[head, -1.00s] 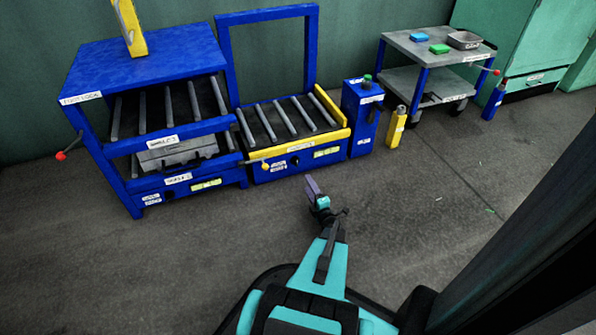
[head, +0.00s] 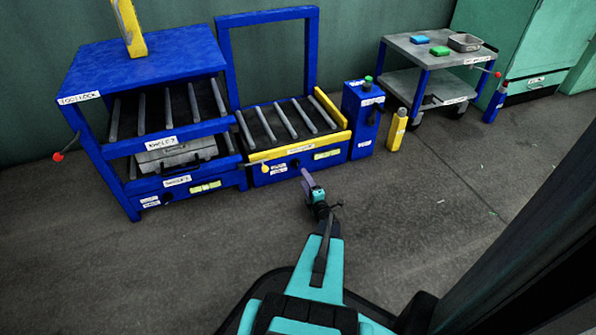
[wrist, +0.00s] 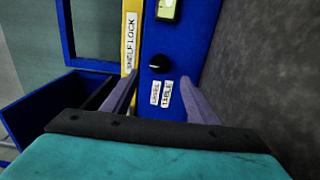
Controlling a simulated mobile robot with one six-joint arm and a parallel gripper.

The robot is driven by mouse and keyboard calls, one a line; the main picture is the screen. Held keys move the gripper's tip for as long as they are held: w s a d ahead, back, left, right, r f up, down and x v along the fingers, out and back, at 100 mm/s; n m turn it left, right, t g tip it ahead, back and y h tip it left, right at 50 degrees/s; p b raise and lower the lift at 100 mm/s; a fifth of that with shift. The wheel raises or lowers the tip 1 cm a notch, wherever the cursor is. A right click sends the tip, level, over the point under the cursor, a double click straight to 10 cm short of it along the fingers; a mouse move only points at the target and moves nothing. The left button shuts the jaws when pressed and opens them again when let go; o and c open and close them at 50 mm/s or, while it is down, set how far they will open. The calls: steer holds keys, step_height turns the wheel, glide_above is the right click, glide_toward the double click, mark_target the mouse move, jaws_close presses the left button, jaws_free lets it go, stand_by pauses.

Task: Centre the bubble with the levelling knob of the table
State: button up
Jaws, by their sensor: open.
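The table is the blue roller unit (head: 345,152) with a yellow front rail. Its blue front panel carries a black levelling knob (head: 295,163) and, to the right of it, a pale yellow-green level vial (head: 327,154). In the wrist view the knob (wrist: 159,63) shows between and beyond my fingers, with a label (wrist: 160,94) and part of the vial (wrist: 168,9) at the top edge. I cannot make out the bubble. My gripper (head: 304,173) is open and empty in front of the panel; the wrist view shows its two fingers (wrist: 159,78) apart, not around the knob.
A yellow-tipped lever (head: 265,167) sticks out left of the knob. The blue shelf rack (head: 110,175) to the left has its own knob and vial. A blue box with a green button (head: 360,128) and a yellow post (head: 397,130) stand right. The front floor is clear.

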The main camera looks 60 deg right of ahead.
mark_target(297, 166)
steer(key=b+x, duration=0.2)
steer(key=x, duration=0.5)
steer(key=shift+f, duration=0.15)
steer(key=shift+w+d+b, duration=0.4)
steer(key=shift+w, duration=0.15)
steer(key=c, duration=1.1)
steer(key=shift+o, duration=0.2)
steer(key=shift+r+m+p, duration=0.2)
steer(key=shift+m+p, duration=0.1)
steer(key=shift+p, duration=0.05)
